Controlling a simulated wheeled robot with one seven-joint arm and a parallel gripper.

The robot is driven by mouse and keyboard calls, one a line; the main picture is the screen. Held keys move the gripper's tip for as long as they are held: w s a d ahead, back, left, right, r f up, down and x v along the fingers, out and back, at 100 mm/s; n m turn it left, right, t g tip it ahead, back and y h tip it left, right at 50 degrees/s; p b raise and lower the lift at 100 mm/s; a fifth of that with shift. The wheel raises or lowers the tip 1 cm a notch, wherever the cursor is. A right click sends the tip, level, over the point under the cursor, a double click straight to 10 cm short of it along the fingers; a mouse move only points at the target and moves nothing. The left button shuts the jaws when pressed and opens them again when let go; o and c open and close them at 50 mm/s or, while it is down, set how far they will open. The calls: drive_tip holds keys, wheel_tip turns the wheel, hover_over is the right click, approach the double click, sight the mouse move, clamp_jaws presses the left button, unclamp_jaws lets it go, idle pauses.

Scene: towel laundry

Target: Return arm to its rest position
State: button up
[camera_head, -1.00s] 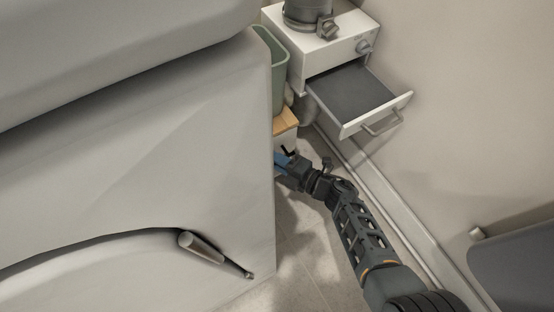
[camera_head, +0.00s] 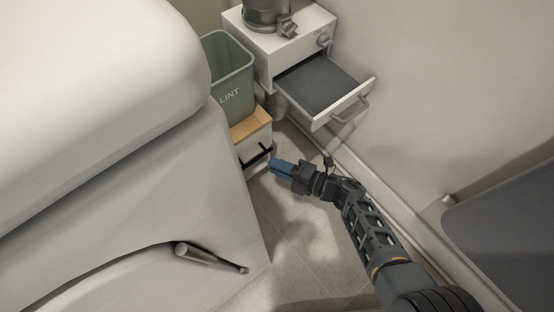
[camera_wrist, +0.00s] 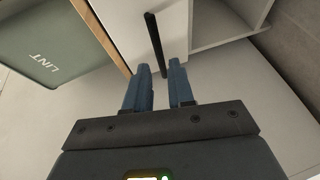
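My gripper (camera_head: 278,167) is at the end of my dark arm, low over the floor, just right of the small white cabinet with a wooden top (camera_head: 250,124). In the wrist view the two blue fingers of my gripper (camera_wrist: 160,82) stand apart with nothing between them. The cabinet's black bar handle (camera_head: 257,156) is close to the fingertips in the head view. In the wrist view the black handle (camera_wrist: 155,42) lies beyond the fingertips, and a gap to it cannot be judged.
A green LINT bin (camera_head: 232,75) stands on or behind the wooden top. A white unit (camera_head: 283,42) has its grey-bottomed drawer (camera_head: 325,90) pulled out. A large pale machine (camera_head: 110,170) with a metal handle (camera_head: 210,257) fills the left. Floor (camera_head: 300,255) is free below my arm.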

drive_tip(key=s+d+r+m+t+h, duration=0.35)
drive_tip(key=s+d+m, duration=0.2)
drive_tip(key=s, duration=0.35)
drive_tip(key=s+d+r+m+t+h, duration=0.3)
drive_tip(key=s+d+r+m+t, duration=0.1)
drive_tip(key=s+m, duration=0.35)
drive_tip(key=s+d+r+m+h, duration=0.35)
drive_tip(key=s+r+m, duration=0.25)
drive_tip(key=s+r, duration=0.25)
drive_tip(key=s+d+r+m+h, duration=0.2)
drive_tip(key=s+d+r+m, duration=0.25)
drive_tip(key=s+r, duration=0.35)
wheel_tip(320, 180, up, 36)
drive_tip(key=s+m+g+h+p, duration=0.1)
drive_tip(key=m+p, duration=0.4)
drive_tip(key=p, duration=2.2)
drive_tip(key=shift+p+v, duration=0.3)
drive_tip(key=shift+v, duration=0.55)
drive_tip(key=shift+d, duration=0.2)
drive_tip(key=shift+c, duration=0.3)
